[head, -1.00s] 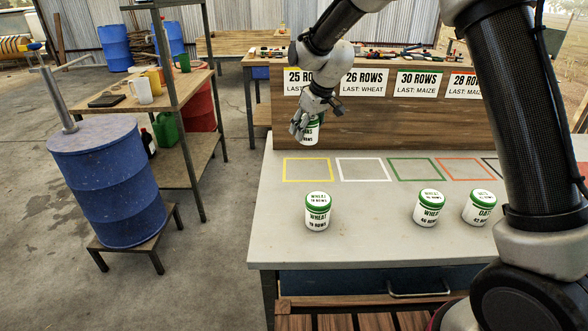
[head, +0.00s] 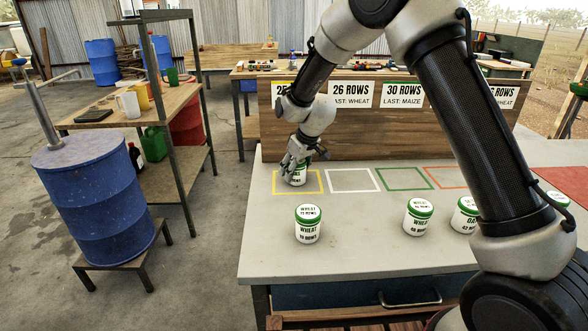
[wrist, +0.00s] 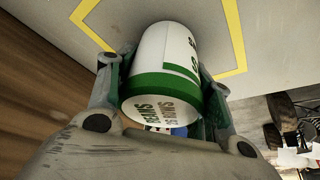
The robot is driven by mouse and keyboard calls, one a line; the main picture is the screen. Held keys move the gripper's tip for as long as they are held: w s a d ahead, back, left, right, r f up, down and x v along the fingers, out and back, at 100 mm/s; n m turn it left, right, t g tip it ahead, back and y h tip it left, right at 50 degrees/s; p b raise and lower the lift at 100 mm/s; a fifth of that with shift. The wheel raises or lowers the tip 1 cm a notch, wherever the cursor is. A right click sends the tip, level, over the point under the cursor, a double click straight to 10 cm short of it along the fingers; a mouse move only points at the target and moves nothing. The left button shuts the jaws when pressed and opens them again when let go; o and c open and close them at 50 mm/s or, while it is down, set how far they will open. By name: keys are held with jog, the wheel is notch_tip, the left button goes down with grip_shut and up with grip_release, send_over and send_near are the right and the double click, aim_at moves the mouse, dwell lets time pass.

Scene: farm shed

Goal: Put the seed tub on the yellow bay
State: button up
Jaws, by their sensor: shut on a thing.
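My gripper (head: 297,163) is shut on a white seed tub (head: 298,177) with a green lid band, over the yellow bay (head: 298,194). In the wrist view, the tub (wrist: 168,60) sits between both fingers, its lid towards the camera and seeming to read BEANS. The yellow outline (wrist: 236,38) shows on both sides of it. The tub looks upright, its base within the outline at or just above the bench; I cannot tell whether it touches. My fingers hide part of it.
A wheat tub (head: 308,226) stands in front of the yellow bay. More tubs (head: 417,218) stand to the right. White (head: 352,192) and green (head: 405,189) bays look empty. A wooden board (head: 380,145) with row signs rises behind the bays.

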jog(key=o, duration=1.1)
jog(key=s+d+r+m, duration=0.1)
jog(key=s+d+r, duration=0.5)
jog(key=r, duration=0.4)
jog(key=s+d+r+m, duration=0.1)
jog(key=s+d+r, duration=0.3)
jog(key=d+r, duration=0.45)
jog(key=s+d+r+m+h, duration=0.1)
jog(key=s+d+m, duration=0.1)
jog(key=s+d, duration=0.4)
jog(key=s+d+r+m+h, duration=0.1)
jog(key=s+d, duration=0.5)
jog(key=s, duration=0.7)
jog(key=s+d+r+m+h, duration=0.1)
jog(key=s+d+r+m, duration=0.2)
jog(key=s+d, duration=0.3)
jog(key=s, duration=0.4)
jog(key=shift+t, duration=0.4)
jog(key=shift+w+d+r, duration=0.1)
